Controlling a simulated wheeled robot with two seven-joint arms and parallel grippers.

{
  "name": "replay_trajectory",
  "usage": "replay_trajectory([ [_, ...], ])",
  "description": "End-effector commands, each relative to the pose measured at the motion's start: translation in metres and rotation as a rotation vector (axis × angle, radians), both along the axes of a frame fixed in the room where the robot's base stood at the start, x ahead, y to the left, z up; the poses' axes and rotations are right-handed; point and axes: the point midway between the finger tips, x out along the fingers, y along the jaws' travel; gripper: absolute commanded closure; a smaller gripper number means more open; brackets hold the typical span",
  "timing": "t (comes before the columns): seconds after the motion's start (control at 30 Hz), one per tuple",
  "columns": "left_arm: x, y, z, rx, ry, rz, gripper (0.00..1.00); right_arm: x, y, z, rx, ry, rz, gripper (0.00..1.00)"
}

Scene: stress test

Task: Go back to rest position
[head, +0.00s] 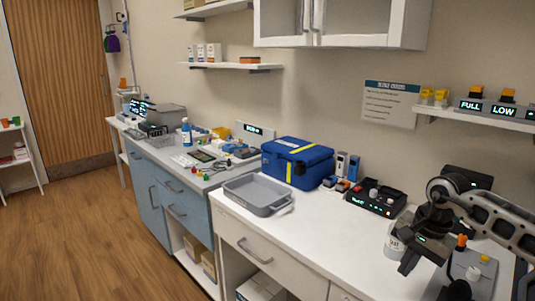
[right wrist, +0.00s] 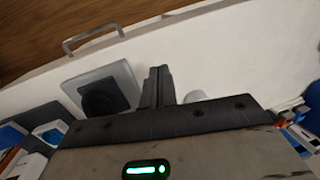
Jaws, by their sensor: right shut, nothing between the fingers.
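My right gripper (head: 406,268) hangs over the right end of the white counter (head: 318,225), with its arm coming in from the right. Its fingers are together and empty; they also show in the right wrist view (right wrist: 158,84). A white labelled jar (head: 393,246) stands beside it and is partly hidden behind it. I cannot tell whether they touch. In the right wrist view a white round thing (right wrist: 195,96) shows just past the fingers. My left gripper is not in view.
A grey tray (head: 250,205) and a blue case (head: 297,162) stand left on the counter. A black device (head: 375,198) stands behind the gripper. A grey plate-like device (head: 474,274) lies right of it. A shelf (head: 480,120) hangs above. The counter's front middle is clear.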

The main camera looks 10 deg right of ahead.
Motion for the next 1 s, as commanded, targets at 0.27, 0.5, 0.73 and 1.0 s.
replay_trajectory([
  [0.27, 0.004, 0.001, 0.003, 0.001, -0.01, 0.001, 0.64, -0.016, 0.113, -0.04, 0.391, 0.061, -0.13, 1.0],
  [0.5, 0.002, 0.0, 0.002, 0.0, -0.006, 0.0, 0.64, -0.065, 0.273, -0.037, 1.165, 0.482, -0.661, 1.0],
  [0.73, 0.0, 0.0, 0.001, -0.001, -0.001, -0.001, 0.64, -0.075, 0.29, -0.028, 1.79, 1.326, -1.604, 1.0],
  [1.0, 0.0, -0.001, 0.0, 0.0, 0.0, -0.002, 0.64, -0.146, 0.214, -0.146, -0.924, -1.195, 1.373, 1.0],
])
